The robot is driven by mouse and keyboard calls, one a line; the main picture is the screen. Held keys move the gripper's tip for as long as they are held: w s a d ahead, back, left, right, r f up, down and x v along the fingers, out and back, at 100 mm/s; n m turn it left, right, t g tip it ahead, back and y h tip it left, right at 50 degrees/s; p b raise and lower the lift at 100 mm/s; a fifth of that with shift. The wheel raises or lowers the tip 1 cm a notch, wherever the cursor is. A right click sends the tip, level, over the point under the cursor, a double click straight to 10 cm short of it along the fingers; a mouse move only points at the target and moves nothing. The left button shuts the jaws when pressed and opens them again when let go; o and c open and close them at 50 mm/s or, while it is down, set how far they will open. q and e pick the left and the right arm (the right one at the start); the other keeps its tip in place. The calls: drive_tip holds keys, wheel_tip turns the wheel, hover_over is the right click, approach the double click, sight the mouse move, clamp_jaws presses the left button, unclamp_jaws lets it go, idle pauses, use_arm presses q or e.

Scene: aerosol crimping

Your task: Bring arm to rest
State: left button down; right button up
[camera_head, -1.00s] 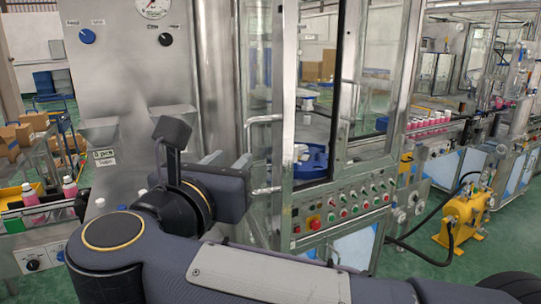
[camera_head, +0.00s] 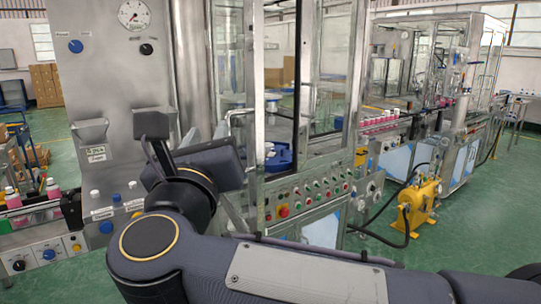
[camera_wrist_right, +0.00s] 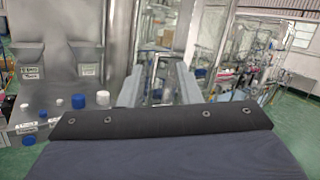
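My right arm crosses the bottom of the head view from the right and bends back at the left. Its right gripper (camera_head: 212,168) is in front of the steel machine (camera_head: 100,85), seen mostly from behind. In the right wrist view, the two grey fingers of my right gripper (camera_wrist_right: 158,88) stand apart with nothing between them. The gripper is open and empty. My left gripper is not in view.
A control panel (camera_head: 310,192) with coloured buttons and a glass-walled cabinet stand behind my right arm. White and blue caps (camera_wrist_right: 79,101) sit on the machine's ledge at left. Pink bottles (camera_head: 53,190) stand at far left. A yellow pump (camera_head: 423,205) stands on open green floor at right.

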drive_tip(key=w+d+f+n+y, duration=0.1)
drive_tip(key=w+d+n+y, duration=0.1)
drive_tip(key=d+n+y, duration=1.05)
drive_tip(key=s+d+f+n+g+h, duration=0.25)
drive_tip(key=f+n+g+h, duration=0.2)
drive_tip(key=f+n, duration=0.65)
drive_tip(key=s+d+f+n+g+h, duration=0.1)
drive_tip(key=s+d+f+n+g, duration=0.1)
drive_tip(key=s+d+f, duration=0.3)
drive_tip(key=s+d+f+n+g+h, duration=0.2)
drive_tip(key=s+f, duration=0.5)
drive_tip(key=f, duration=0.5)
drive_tip(key=s+d+f+n+g+h, duration=0.1)
drive_tip(key=s+d+f+n+g, duration=0.3)
drive_tip(key=f, duration=0.5)
drive_tip(key=s+d+g, duration=0.2)
drive_tip(key=d, duration=0.1)
drive_tip(key=shift+s+d+f+h, duration=0.2)
drive_tip(key=shift+s+d+h, duration=0.1)
drive_tip(key=shift+d, duration=0.05)
